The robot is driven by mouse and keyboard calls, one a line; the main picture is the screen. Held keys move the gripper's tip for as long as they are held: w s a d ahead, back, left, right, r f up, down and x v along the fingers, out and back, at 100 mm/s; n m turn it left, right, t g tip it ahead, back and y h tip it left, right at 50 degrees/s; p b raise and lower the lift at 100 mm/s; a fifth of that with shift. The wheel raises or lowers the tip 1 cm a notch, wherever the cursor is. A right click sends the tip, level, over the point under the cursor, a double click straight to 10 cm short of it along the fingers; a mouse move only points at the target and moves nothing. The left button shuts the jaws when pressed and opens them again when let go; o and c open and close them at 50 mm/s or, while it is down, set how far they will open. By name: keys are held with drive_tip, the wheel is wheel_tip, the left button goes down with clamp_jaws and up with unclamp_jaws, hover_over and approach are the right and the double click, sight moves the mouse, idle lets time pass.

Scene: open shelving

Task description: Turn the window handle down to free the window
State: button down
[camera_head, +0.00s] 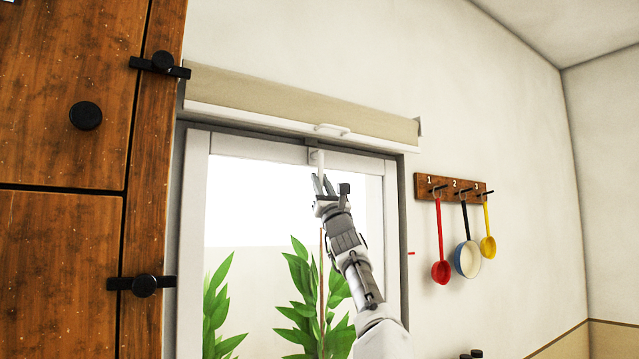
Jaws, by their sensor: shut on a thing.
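The window (197,220) has a pale frame and stands shut under a rolled blind. Its white handle (320,162) is at the top of the frame, near the middle, and hangs downward from its mount. My gripper (322,184) reaches up from the lower right, in front of the glass. Its fingers are shut on the lower end of the handle. The fingers hide that end, so the exact grip is hard to see.
The beige blind (290,105) with a small white pull (331,129) sits just above the handle. A wooden cabinet (60,240) with black knobs and latches stands at the left. Ladles hang from a wooden rack (450,188) on the right wall. Green plants (300,290) show behind the glass.

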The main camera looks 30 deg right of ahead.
drive_tip(key=c, duration=0.8)
unclamp_jaws()
drive_tip(key=b+v, duration=1.7)
drive_tip(key=b, duration=0.6)
drive_tip(key=shift+s, duration=0.15)
drive_tip(key=shift+a+f, duration=0.1)
drive_tip(key=shift+f, duration=0.05)
